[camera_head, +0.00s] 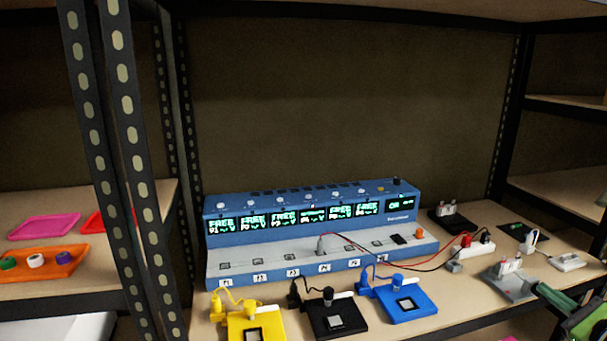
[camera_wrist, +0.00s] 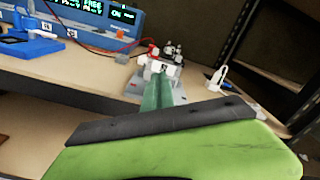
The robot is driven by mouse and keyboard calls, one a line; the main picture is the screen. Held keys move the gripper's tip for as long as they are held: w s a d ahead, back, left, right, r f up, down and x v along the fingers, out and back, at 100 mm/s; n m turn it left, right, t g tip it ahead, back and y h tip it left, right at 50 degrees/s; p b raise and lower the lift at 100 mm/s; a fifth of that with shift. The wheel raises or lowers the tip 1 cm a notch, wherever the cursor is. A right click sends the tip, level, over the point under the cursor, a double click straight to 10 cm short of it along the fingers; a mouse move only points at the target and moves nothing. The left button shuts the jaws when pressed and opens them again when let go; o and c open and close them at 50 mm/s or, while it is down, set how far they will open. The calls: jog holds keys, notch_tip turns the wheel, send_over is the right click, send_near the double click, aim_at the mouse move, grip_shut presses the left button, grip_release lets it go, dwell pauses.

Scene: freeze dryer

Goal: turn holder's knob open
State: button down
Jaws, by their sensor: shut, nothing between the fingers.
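A grey holder (camera_head: 516,291) lies on the shelf at the right, with a small white piece with red marks (camera_head: 510,265) on its back part. In the wrist view the grey holder (camera_wrist: 134,86) is partly hidden behind my fingers, with a white piece (camera_wrist: 163,68) above them. I cannot make out its knob clearly. My gripper (camera_head: 541,288) is shut and empty, its green fingertips at the right side of the grey holder; contact cannot be told. In the wrist view my gripper (camera_wrist: 164,84) points forward at the holder. Yellow (camera_head: 268,322), black (camera_head: 350,316) and blue (camera_head: 420,301) holders stand to the left.
A long blue device (camera_head: 310,272) with lit displays stands behind the holders. A white plug-like thing (camera_head: 529,243) and a small white block (camera_head: 568,262) lie behind my gripper. Shelf posts stand left and right.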

jog(key=v, duration=0.6)
jog(key=shift+a+r+p, duration=0.2)
jog(key=shift+r+p, duration=0.1)
jog(key=shift+p, duration=0.1)
